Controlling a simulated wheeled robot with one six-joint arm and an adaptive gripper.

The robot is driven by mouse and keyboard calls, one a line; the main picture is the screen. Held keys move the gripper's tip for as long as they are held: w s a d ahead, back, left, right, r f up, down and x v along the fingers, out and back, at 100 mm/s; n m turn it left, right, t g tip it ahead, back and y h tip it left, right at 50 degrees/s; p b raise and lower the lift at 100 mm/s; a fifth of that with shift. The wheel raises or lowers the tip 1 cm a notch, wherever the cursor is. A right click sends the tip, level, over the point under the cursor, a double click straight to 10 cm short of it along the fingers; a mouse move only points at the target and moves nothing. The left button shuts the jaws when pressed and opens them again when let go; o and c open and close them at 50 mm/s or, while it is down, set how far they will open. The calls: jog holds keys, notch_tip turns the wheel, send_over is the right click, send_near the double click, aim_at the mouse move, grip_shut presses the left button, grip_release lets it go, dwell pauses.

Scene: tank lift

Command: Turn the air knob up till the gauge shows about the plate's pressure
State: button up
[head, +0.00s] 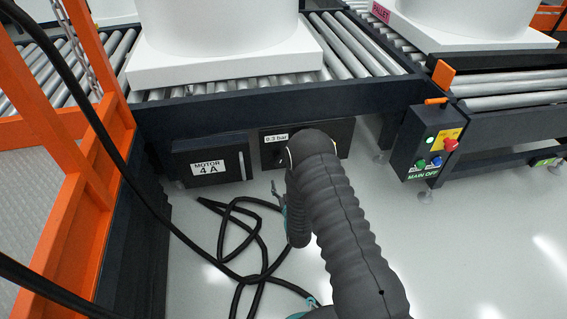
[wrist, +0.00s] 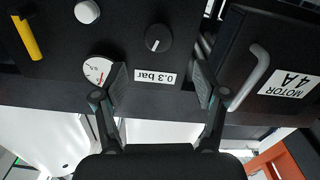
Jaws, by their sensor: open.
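The dark round air knob (wrist: 158,37) with a white mark is on the black panel, upside down in the wrist view. The pressure plate (wrist: 155,78) reads "0.3 bar"; it also shows in the head view (head: 277,138). The white gauge (wrist: 97,69) is left of the plate in the wrist view, partly covered by a finger; its reading is too small to tell. My gripper (wrist: 160,84) is open and empty, its fingers on either side of the plate in the picture, apart from the knob. In the head view my arm hides most of the panel.
A drawer marked "MOTOR 4 A" (head: 208,167) with a handle is beside the panel. A black hose (head: 262,240) lies on the floor. A control box (head: 428,143) stands right; the roller conveyor (head: 230,105) is above.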

aim_at(280, 163)
jog(key=b+x, duration=0.1)
jog(key=x, duration=1)
jog(key=shift+w+d, duration=0.1)
jog(key=shift+w, duration=0.05)
jog(key=c, duration=1.2)
jog(key=shift+o, duration=0.2)
